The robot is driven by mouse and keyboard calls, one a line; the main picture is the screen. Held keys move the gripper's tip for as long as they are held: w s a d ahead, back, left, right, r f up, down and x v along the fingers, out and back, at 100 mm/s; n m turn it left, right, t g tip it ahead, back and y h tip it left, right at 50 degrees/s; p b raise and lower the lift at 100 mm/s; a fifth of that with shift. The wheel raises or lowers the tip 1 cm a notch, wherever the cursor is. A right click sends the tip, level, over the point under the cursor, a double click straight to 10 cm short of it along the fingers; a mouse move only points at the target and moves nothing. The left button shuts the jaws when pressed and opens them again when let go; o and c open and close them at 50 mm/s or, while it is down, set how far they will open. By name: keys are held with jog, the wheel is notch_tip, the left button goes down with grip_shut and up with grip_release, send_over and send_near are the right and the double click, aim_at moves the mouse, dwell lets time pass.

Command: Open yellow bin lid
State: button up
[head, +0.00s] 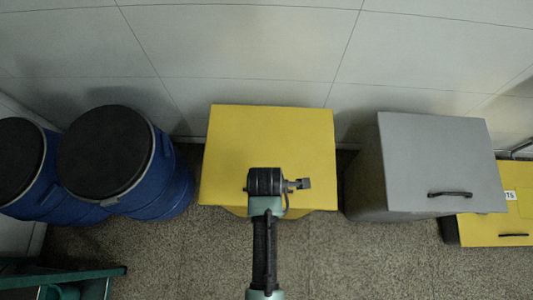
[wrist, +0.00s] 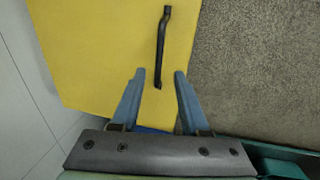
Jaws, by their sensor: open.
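The yellow bin (head: 268,135) stands in the middle of the head view, its flat lid down. The lid also fills the upper left of the wrist view (wrist: 95,50). Its black bar handle (wrist: 161,45) runs lengthwise away from me near the lid's front edge; in the head view my arm hides it. My gripper (wrist: 160,72) is open, with one blue-grey finger on each side of the handle's near end. The handle passes between the fingertips. I cannot tell whether the fingers touch it. In the head view my gripper (head: 302,184) is over the lid's front part.
Two blue drums with black lids (head: 103,150) stand left of the bin. A grey bin (head: 440,155) with a black handle stands close on the right, with another yellow bin (head: 490,229) beyond it. A wall (head: 240,50) is behind. Speckled floor (head: 370,260) in front is clear.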

jog(key=shift+w+f+b, duration=0.15)
jog(key=shift+w+f, duration=0.05)
jog(key=shift+f, duration=0.55)
jog(key=shift+w+f+b, duration=0.1)
jog(key=shift+w+f, duration=0.05)
jog(key=shift+f, duration=0.6)
jog(key=shift+w+f+b, duration=0.15)
jog(key=shift+w+f, duration=0.05)
jog(key=shift+f, duration=0.55)
grip_shut()
